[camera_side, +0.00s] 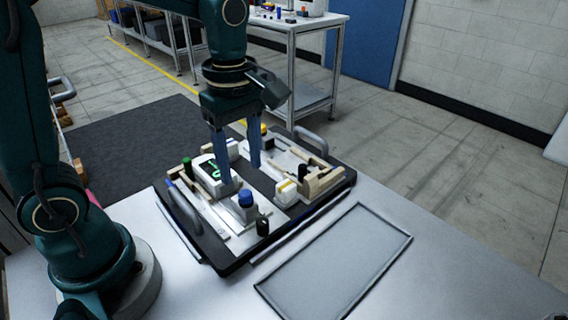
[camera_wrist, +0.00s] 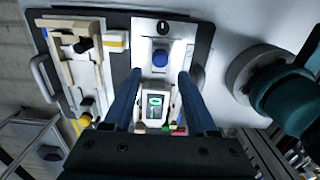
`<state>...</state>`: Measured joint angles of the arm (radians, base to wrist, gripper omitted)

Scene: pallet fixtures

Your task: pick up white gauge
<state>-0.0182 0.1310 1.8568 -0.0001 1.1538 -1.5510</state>
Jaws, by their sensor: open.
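The white gauge (camera_side: 207,166) has a dark screen with green marks and sits on the pallet (camera_side: 228,267). In the wrist view the white gauge (camera_wrist: 155,117) lies between my two blue fingers, nearer the palm than the tips. My gripper (camera_side: 239,174) is open over the pallet, its fingers pointing down. In the side view the left finger covers part of the gauge's right side. The open gripper (camera_wrist: 160,74) holds nothing in the wrist view. I cannot tell whether a finger touches the gauge.
A beige fixture (camera_side: 322,182) and a yellow-and-white block (camera_side: 286,192) are to the right. A green-topped piece (camera_side: 187,165) is left. An empty framed panel (camera_side: 335,262) lies front right.

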